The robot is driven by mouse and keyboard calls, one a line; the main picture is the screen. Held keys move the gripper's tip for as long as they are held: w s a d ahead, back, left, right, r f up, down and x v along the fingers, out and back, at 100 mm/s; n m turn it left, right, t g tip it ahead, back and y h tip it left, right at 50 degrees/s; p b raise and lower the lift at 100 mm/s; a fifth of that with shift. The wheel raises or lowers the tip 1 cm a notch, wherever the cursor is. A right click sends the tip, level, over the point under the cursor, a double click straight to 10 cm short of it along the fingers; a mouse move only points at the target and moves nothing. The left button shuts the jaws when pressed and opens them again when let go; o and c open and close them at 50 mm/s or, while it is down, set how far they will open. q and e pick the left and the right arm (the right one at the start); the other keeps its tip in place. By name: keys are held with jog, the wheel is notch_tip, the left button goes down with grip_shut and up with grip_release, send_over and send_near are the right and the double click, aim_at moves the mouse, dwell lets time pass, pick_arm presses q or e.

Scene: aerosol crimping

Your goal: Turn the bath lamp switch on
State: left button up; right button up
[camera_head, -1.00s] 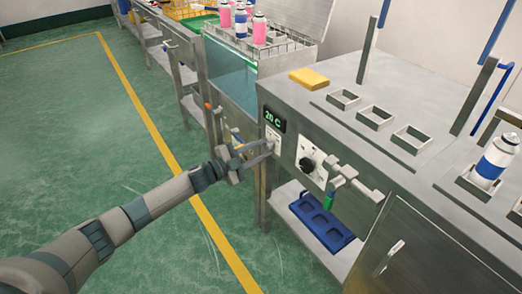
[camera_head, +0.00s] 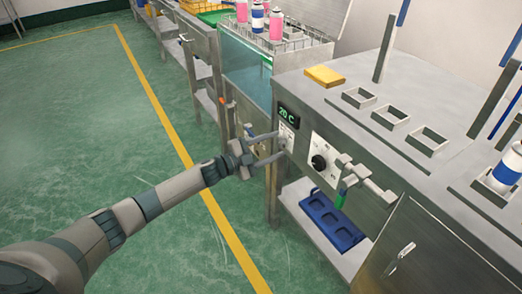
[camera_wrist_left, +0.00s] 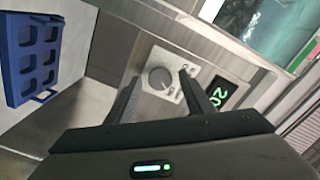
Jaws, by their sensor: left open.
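A small white switch panel (camera_head: 288,134) is on the steel cabinet front, just below the green "20 C" display (camera_head: 288,114). I take it to hold the bath lamp switch, but its details are too small to read. My left gripper (camera_head: 281,145) is open and empty, its two fingertips at or just before this panel. I cannot tell whether they touch it. In the left wrist view, the open fingers (camera_wrist_left: 159,78) point at the cabinet front. The display (camera_wrist_left: 219,96) is beside the right finger, which hides part of the panel.
A black dial (camera_head: 318,162) on a white plate is right of the switch panel; the dial (camera_wrist_left: 159,78) shows between the fingers. Grey fittings (camera_head: 365,178) stick out further right. A blue tray (camera_head: 331,222) lies on the lower shelf. A glass-fronted bath (camera_head: 247,72) stands left.

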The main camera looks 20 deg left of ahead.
pick_arm(q)
jog(key=v, duration=1.7)
jog(key=shift+s+a, duration=0.1)
jog(key=shift+s, duration=0.05)
jog(key=shift+f, duration=0.1)
